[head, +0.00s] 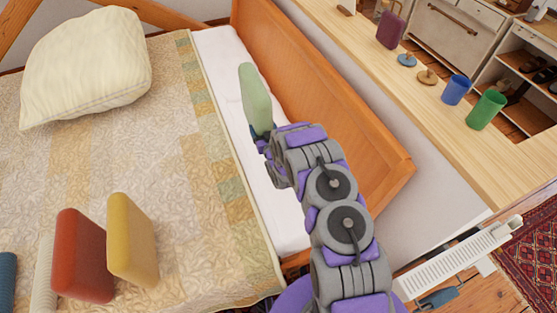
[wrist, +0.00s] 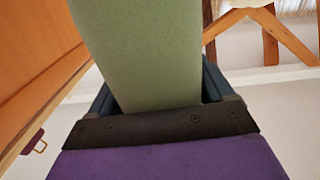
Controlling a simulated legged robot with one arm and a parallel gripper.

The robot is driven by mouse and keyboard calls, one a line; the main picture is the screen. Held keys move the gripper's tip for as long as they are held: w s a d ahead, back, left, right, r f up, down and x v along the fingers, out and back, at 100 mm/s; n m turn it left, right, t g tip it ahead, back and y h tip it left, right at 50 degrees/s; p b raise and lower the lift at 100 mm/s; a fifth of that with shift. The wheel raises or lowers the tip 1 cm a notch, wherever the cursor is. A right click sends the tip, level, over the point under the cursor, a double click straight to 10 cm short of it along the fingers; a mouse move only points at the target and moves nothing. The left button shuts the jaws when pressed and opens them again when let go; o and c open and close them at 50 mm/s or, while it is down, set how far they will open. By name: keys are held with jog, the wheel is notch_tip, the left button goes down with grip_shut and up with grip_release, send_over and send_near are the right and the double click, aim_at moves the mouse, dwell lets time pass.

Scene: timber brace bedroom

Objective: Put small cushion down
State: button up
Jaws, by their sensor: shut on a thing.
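The small cushion, pale green (head: 255,98), stands upright in my gripper (head: 262,132) in the head view. It is over the white strip of the bed (head: 215,50), near the wooden side board. The wrist view shows the green cushion (wrist: 140,50) between the two dark blue fingers of my gripper (wrist: 155,95), which is shut on it. The arm hides part of the bed edge. I cannot tell whether the cushion touches the bed.
A large cream pillow (head: 85,65) lies on the patterned bedspread. Red (head: 82,255) and yellow (head: 132,240) cushions stand at the lower left. The wooden side board (head: 320,80) rises right of the cushion. A shelf top beyond holds blue (head: 455,90) and green (head: 486,110) cups.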

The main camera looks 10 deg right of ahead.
jog(key=shift+n+y, duration=0.3)
jog(key=shift+y, duration=0.1)
jog(key=s+a+f, duration=0.1)
jog(key=f, duration=0.2)
jog(key=s+a+f, duration=0.1)
jog(key=s+f, duration=0.1)
jog(key=f, duration=0.2)
jog(key=s+f, duration=0.1)
jog(key=f, duration=0.2)
jog(key=shift+s+a+f, duration=0.15)
jog(key=shift+s+a, duration=0.2)
jog(key=shift+a, duration=0.05)
jog(key=w+d+f+b, duration=0.5)
jog(key=w+d, duration=0.4)
jog(key=w, duration=0.3)
jog(key=shift+w, duration=0.3)
jog(key=o, duration=1.2)
jog(key=shift+d, duration=0.1)
jog(key=shift+o, duration=0.2)
jog(key=s+d+p, duration=0.2)
jog(key=s, duration=0.9)
jog(key=shift+s+d, duration=0.15)
jog(key=shift+s, duration=0.25)
jog(key=shift+p, duration=0.4)
